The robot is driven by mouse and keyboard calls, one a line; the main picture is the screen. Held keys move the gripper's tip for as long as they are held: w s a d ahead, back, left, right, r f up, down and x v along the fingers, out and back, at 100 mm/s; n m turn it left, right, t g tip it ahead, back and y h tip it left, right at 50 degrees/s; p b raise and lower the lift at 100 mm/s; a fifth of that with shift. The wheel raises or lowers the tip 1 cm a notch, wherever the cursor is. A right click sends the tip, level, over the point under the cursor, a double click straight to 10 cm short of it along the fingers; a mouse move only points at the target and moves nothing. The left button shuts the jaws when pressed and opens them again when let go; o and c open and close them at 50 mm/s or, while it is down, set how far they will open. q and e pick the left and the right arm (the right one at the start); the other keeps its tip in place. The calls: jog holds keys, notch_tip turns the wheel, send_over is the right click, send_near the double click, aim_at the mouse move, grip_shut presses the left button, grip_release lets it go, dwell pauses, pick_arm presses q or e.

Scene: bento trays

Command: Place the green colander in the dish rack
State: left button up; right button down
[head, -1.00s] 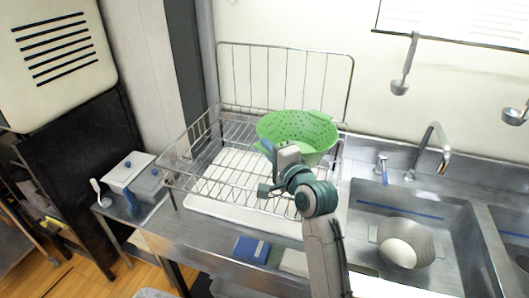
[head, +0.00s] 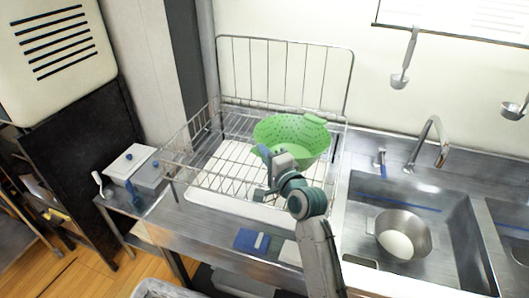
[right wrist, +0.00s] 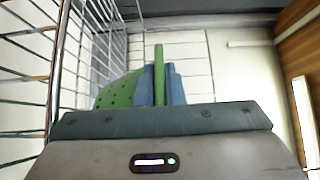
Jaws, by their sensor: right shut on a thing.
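The green colander (head: 298,138) is a perforated bowl with side handles, in the right part of the dish rack area in the head view. My right gripper (head: 266,155) is shut on its near left edge. In the right wrist view, the blue fingers (right wrist: 160,84) pinch a thin green part of the colander (right wrist: 120,92). The wire dish rack (head: 190,140) stands on the counter left of the sink, with a tall wire back. The colander appears tilted slightly. Whether it touches the rack floor is hidden. My left gripper is not in view.
The sink (head: 437,255) at the right holds a metal bowl (head: 403,232) below a faucet (head: 434,140). A blue sponge-like block (head: 252,240) lies on the counter before the rack. The rack's left part is empty.

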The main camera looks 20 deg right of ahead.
jog(key=shift+f, duration=0.2)
jog(key=c, duration=1.5)
grip_release()
jog(key=shift+r, duration=0.7)
jog(key=shift+b+v, duration=1.55)
jog(key=shift+v, duration=4.5)
jog(key=shift+f, duration=0.15)
